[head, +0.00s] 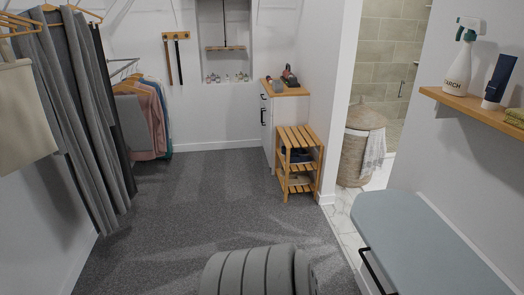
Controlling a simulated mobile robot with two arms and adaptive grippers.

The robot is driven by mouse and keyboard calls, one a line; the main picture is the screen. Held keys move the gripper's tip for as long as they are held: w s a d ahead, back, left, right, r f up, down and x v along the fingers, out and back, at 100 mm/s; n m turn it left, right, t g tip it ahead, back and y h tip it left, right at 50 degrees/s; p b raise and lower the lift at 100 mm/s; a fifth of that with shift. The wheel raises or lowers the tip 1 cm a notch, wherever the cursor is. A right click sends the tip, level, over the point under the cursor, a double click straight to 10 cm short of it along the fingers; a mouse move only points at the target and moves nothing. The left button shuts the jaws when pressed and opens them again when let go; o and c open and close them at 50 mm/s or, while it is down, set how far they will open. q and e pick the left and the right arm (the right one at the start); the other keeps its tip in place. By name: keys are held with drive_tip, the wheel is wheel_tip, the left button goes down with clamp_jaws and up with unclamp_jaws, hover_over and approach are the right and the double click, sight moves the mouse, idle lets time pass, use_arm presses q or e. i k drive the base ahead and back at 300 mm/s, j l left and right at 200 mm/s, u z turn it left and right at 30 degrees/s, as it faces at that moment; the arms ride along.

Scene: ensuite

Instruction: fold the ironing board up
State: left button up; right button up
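The ironing board (430,240) has a pale blue-grey top and lies flat, unfolded, at the lower right beside the right wall. Its far end is rounded, and its near end runs out of the picture. A black bar handle (372,270) shows along its left side. The legs or support under the board are hidden. Neither of my grippers is in the head view.
A wooden shelf (475,106) with a spray bottle (458,65) and a dark tube (499,80) is above the board. A slatted wooden rack (297,160) and wicker hamper (352,155) stand ahead. Clothes hang at left. Carpet (190,200) is open in the middle.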

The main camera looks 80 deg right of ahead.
sight(418, 253)
drive_tip(key=z, duration=3.35)
drive_tip(key=i+j+z, duration=0.1)
drive_tip(key=j+z, duration=0.15)
drive_tip(key=z, duration=0.15)
drive_tip(key=i+j, duration=0.1)
drive_tip(key=j, duration=0.25)
drive_tip(key=i+j, duration=0.15)
drive_tip(key=j, duration=0.2)
drive_tip(key=z, duration=0.05)
